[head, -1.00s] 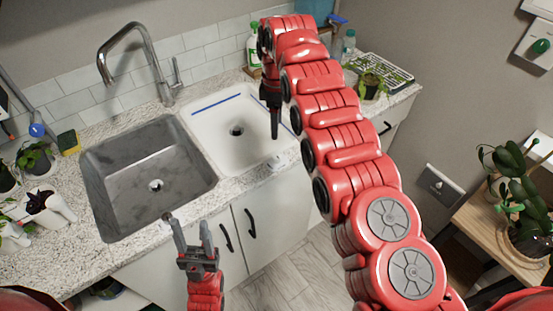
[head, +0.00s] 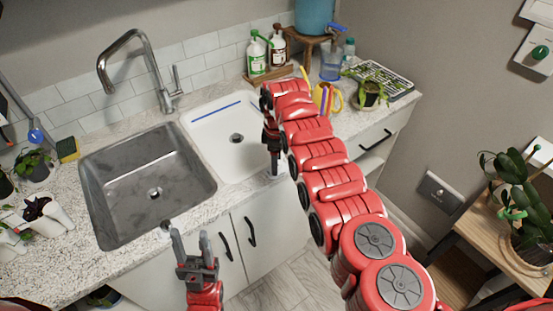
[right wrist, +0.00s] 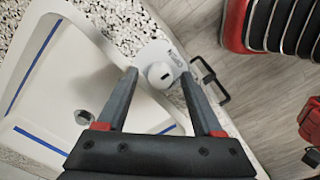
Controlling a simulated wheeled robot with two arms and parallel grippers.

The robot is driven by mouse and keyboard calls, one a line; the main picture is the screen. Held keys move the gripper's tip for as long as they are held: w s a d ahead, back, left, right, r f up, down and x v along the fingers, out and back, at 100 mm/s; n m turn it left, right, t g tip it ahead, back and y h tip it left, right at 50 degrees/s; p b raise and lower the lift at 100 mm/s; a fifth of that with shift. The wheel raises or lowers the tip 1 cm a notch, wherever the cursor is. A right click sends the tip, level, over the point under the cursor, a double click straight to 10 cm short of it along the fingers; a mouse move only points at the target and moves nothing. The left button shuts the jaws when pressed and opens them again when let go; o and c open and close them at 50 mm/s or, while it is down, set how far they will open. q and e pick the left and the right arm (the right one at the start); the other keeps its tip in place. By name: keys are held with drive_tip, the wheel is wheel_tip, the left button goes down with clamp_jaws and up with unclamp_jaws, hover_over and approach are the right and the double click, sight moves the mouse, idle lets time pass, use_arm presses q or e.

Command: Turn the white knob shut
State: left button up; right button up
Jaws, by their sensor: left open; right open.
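The white knob (right wrist: 160,75) sits on a pale plate at the counter edge beside the white basin in the right wrist view. It is round with a small dark mark on its face. My right gripper (right wrist: 159,74) is open, with its two fingers on either side of the knob in that view; I cannot tell how far above it they are. In the head view my right gripper (head: 274,170) points down at the basin's front right corner and largely hides the knob. My left gripper (head: 190,235) is open and empty in front of the grey sink.
The white basin (head: 205,125) with blue tape and the grey sink (head: 110,205) lie left of my right gripper. A striped watering can (head: 327,98), a potted plant (head: 371,94) and bottles (head: 256,55) stand behind my right arm. A cupboard handle (right wrist: 210,78) is near the knob.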

clamp_jaws()
idle(0.4)
drive_tip(key=m+b, duration=0.3)
drive_tip(key=m, duration=0.1)
drive_tip(key=shift+f+b, duration=0.15)
drive_tip(key=shift+b, duration=0.15)
drive_tip(key=m+b, duration=0.3)
drive_tip(key=m, duration=0.2)
drive_tip(key=shift+m+b, duration=0.4)
drive_tip(key=m+b, duration=0.2)
drive_tip(key=m, duration=0.2)
drive_tip(key=shift+r+m+b, duration=0.15)
drive_tip(key=shift+m+b, duration=0.15)
drive_tip(key=shift+m, duration=0.7)
drive_tip(key=shift+r+m+b, duration=0.1)
drive_tip(key=shift+m+b, duration=0.2)
drive_tip(key=shift+m, duration=0.7)
